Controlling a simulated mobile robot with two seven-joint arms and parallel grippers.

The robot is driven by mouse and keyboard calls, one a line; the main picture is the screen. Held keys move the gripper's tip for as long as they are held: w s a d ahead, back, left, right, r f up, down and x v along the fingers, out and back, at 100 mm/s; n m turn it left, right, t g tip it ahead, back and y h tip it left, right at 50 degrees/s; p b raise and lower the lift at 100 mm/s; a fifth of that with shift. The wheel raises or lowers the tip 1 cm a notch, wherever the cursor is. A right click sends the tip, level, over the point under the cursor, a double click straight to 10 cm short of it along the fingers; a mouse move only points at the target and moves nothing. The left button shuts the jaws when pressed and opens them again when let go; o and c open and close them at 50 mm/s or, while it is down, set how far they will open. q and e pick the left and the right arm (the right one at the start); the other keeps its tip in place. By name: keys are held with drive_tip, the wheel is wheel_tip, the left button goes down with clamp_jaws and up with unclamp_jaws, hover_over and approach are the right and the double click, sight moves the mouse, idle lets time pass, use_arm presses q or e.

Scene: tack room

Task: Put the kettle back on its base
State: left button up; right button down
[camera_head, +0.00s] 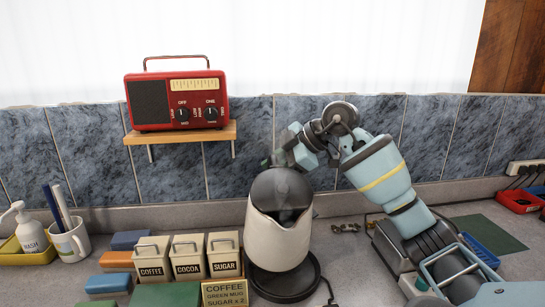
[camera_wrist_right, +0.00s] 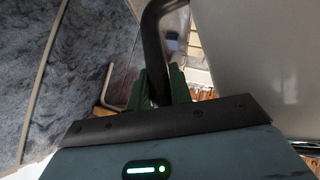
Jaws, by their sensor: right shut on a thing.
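The kettle (camera_head: 277,237) is white with a dark grey lid and spout, right of centre in the head view. It looks slightly tilted. Its round black base (camera_head: 290,289) lies on the counter under it; whether the kettle touches the base or hovers just above it I cannot tell. My right gripper (camera_head: 278,158) is behind the kettle's top, its fingers mostly hidden there. In the right wrist view the gripper (camera_wrist_right: 160,88) is shut on the kettle's dark handle (camera_wrist_right: 153,45), with the pale body (camera_wrist_right: 255,60) to the right. My left gripper is out of view.
Coffee, cocoa and sugar canisters (camera_head: 188,257) and a small coffee sign (camera_head: 224,292) stand close left of the base. A red radio (camera_head: 178,100) sits on a wall shelf (camera_head: 180,134). A metal appliance stands right, under my right arm. A mug (camera_head: 70,241) is far left.

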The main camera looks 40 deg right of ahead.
drive_tip(key=shift+f, duration=2.05)
drive_tip(key=c, duration=1.3)
unclamp_jaws()
drive_tip(key=shift+f, duration=0.3)
drive_tip(key=shift+o, duration=0.2)
drive_tip(key=v, duration=1.2)
drive_tip(key=shift+r, duration=0.2)
